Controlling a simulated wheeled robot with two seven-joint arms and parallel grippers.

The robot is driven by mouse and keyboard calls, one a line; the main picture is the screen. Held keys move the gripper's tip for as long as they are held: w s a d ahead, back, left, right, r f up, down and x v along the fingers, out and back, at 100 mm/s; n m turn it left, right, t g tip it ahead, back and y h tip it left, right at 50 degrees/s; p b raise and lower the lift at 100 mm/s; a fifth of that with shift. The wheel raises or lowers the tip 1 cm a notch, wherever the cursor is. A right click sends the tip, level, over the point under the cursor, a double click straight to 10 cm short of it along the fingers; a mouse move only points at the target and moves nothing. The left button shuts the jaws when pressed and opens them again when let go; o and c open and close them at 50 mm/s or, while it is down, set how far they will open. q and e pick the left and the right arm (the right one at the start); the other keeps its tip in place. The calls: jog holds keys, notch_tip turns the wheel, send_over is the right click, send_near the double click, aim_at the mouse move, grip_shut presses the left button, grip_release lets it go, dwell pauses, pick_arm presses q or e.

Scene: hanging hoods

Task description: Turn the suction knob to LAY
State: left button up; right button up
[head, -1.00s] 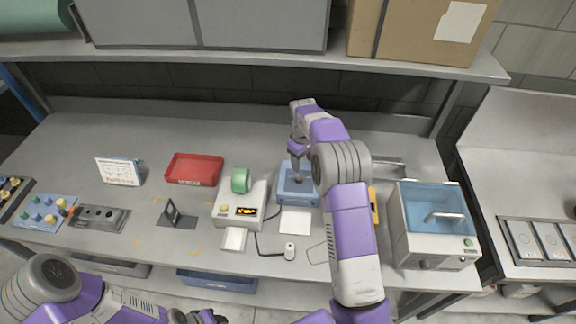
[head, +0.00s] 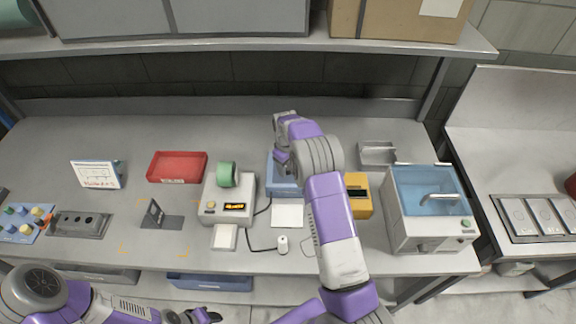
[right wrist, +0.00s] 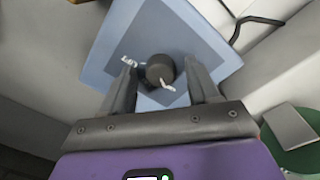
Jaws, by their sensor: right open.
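The suction knob (right wrist: 160,70) is a dark round knob on a blue panel (right wrist: 100,50) in the right wrist view. White marks sit at its left and lower right; they are too small to read surely. My right gripper (right wrist: 161,67) is open, with one finger on each side of the knob; I cannot tell whether they touch it. In the head view the blue device (head: 284,189) is partly covered by my right arm, and the knob is hidden. My left gripper (head: 205,315) is at the bottom edge, its jaws unclear.
Left of the blue device stands a white device (head: 228,200) with a green roll (head: 227,174). A yellow device (head: 357,196) and a blue-lidded machine (head: 430,210) stand to the right. A red tray (head: 177,167) is farther left. A cable crosses the front bench.

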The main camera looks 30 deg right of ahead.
jog(key=c, duration=1)
jog(key=shift+c, duration=0.2)
jog(key=m, duration=0.5)
jog(key=shift+m, duration=0.3)
jog(key=m, duration=0.5)
jog(key=shift+w+a+m+g, duration=0.1)
jog(key=shift+m+g, duration=0.2)
jog(key=shift+m, duration=0.4)
jog(key=o, duration=1)
